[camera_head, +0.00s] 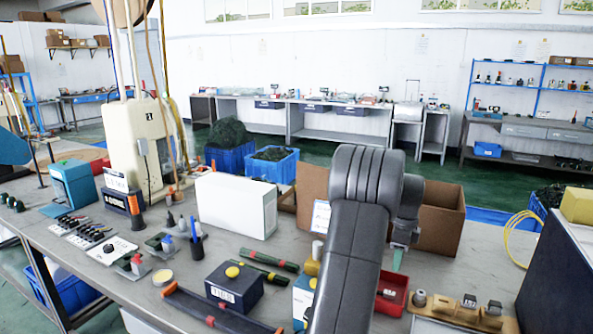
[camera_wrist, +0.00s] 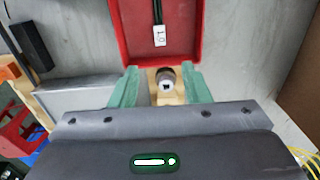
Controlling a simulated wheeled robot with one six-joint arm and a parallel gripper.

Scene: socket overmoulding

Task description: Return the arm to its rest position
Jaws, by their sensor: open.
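My gripper (camera_head: 398,260) hangs above the front right of the workbench, by the red tray. In the wrist view its two green fingers (camera_wrist: 161,75) are apart. A small dark and white socket part (camera_wrist: 167,82) shows in the gap between them, on a wooden holder (camera_wrist: 152,98). The fingers appear clear of it on both sides, though I cannot tell the height gap. The red tray (camera_wrist: 186,59) lies just past the fingertips with a dark cable and white label in it; it also shows in the head view (camera_head: 398,305).
The wooden holder with several socket parts (camera_head: 455,313) is at the bench's front right. A cardboard box (camera_head: 440,215) stands behind my gripper. A white box (camera_head: 235,207), a dark box with a yellow button (camera_head: 233,290) and tools lie left. A dark panel (camera_head: 555,280) rises at right.

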